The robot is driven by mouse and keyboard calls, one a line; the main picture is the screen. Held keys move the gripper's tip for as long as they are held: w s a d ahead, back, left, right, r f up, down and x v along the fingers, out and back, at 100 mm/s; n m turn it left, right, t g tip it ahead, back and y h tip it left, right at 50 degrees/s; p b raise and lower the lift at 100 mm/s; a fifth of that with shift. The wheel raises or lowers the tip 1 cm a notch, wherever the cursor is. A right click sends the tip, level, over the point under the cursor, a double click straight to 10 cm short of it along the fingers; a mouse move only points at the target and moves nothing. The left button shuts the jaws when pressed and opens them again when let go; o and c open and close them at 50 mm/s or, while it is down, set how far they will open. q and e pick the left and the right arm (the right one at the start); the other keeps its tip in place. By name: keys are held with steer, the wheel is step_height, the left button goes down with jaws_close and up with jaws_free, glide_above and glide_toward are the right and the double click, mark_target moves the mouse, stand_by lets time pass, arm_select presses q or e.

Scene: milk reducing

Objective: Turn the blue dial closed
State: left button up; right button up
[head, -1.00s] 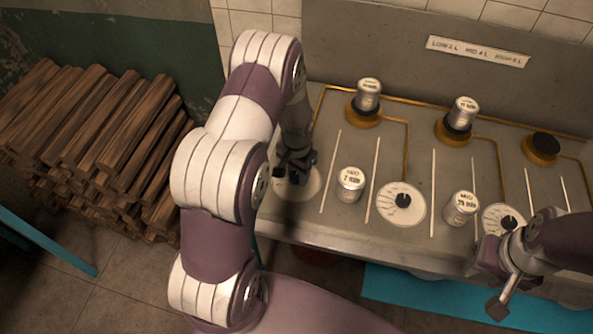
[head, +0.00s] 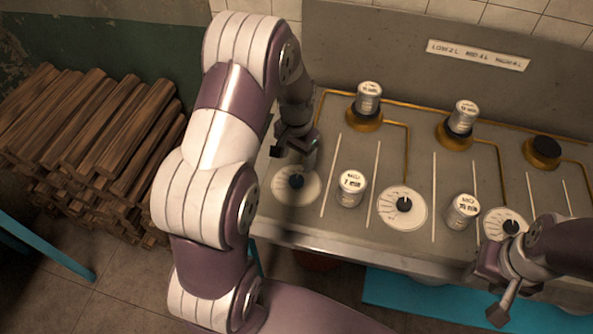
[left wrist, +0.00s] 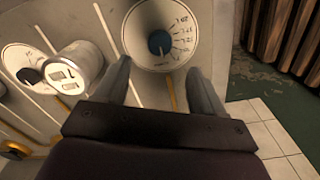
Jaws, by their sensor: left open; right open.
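The blue dial (head: 296,183) is the leftmost dial on the counter, a dark blue knob on a round white plate with printed markings. It shows clearly in the left wrist view (left wrist: 160,42), its knob uncovered. My left gripper (head: 292,146) is open and empty, just behind and above the dial, apart from the knob. In the left wrist view its two fingers (left wrist: 158,70) point toward the lower part of the plate, one on each side. My right gripper (head: 490,288) is open and empty at the counter's front right.
Labelled cans stand on the counter (head: 335,225), one (head: 351,188) right of the dial. Two more dials, middle (head: 403,205) and right (head: 505,224), have dark knobs. Cans sit on brass burners (head: 364,118) at the back. Stacked logs (head: 90,150) lie left.

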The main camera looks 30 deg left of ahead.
arm_select(q)
step_height(320, 180, up, 4)
steer(key=shift+r, duration=0.1)
stand_by(0.4)
